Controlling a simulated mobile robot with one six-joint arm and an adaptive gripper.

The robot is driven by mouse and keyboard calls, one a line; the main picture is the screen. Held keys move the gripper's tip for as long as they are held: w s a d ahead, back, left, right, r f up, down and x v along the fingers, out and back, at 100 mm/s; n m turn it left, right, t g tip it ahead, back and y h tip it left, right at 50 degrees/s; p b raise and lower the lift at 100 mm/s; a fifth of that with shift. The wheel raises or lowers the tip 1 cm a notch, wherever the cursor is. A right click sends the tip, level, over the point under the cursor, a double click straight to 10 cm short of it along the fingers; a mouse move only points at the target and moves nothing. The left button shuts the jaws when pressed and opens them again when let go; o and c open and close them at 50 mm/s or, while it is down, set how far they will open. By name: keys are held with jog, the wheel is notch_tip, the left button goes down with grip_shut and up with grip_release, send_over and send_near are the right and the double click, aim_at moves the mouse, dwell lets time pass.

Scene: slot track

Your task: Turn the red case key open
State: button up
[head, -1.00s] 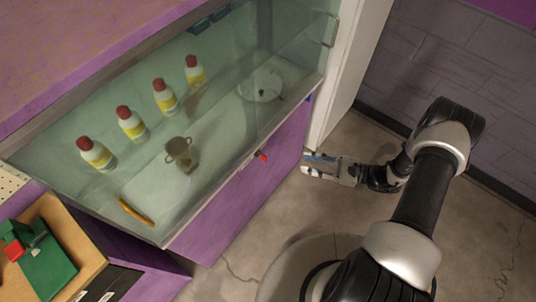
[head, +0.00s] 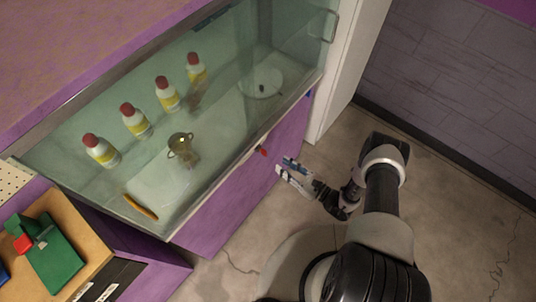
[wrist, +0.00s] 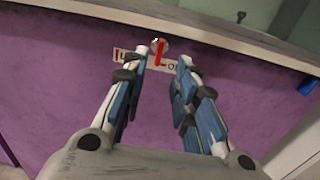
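The red key (head: 263,152) sits on the front rail of the purple and glass display case (head: 232,207). In the wrist view the red key (wrist: 159,52) stands nearly upright in a round silver lock, over a white label (wrist: 170,66) whose letters are partly hidden. My gripper (head: 283,168) is just right of and below the key in the head view, apart from it. In the wrist view my gripper (wrist: 163,64) is open and empty, with the key showing beyond and between its blue-and-white fingertips.
Inside the glass stand several red-capped bottles (head: 137,123), a trophy cup (head: 181,147) and a white disc (head: 261,83). A blue piece (wrist: 307,86) is on the case front, right of the key. Bare floor (head: 300,212) lies in front.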

aim_at(263, 152)
jog(key=x, duration=0.8)
jog(key=shift+w+a+b, duration=0.2)
jog(key=shift+a+b, duration=0.05)
jog(key=shift+b, duration=0.05)
jog(key=shift+c, duration=0.6)
grip_shut()
